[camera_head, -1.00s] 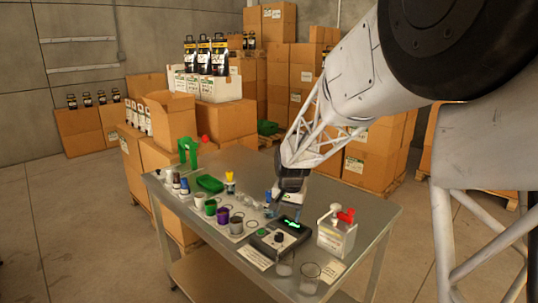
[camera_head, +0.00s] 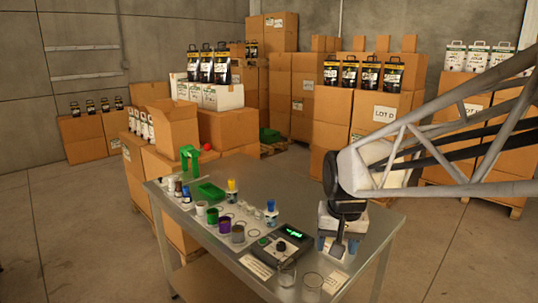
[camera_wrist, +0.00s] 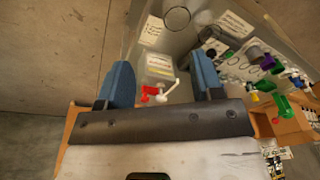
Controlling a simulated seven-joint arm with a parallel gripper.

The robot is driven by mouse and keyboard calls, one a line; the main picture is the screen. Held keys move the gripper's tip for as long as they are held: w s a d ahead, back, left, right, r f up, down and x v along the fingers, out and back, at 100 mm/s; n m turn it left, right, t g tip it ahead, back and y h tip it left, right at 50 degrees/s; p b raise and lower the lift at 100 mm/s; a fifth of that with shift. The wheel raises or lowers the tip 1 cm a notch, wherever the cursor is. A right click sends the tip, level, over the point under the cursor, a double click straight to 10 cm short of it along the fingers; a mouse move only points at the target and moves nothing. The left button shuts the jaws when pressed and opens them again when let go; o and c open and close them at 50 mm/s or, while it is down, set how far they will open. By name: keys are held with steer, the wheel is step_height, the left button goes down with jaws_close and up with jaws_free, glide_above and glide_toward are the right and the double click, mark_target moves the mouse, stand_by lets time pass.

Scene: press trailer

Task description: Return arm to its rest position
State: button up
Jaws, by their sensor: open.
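My gripper (camera_head: 337,245) is above the right part of the metal table (camera_head: 275,182) in the head view, pointing down. Its two blue fingers are apart with nothing between them. In the wrist view my gripper (camera_wrist: 160,68) shows both fingers spread. Beyond them stands a clear jug-like container (camera_wrist: 160,66) with a label, a white spout and a red tap (camera_wrist: 150,94). In the head view the gripper and wrist hide most of this container. Whether the fingers touch it cannot be told.
A dark device with a green display (camera_head: 284,243) sits left of the gripper. Stacked cartons (camera_head: 320,180) stand behind the table.

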steer(key=s+d, duration=0.2)
steer(key=s, duration=0.7)
steer(key=s+d+f+n, duration=0.1)
steer(key=s, duration=0.8)
steer(key=shift+s+d+t+h, duration=0.15)
steer(key=shift+d+t+h, duration=0.15)
steer(key=shift+d+t, duration=0.1)
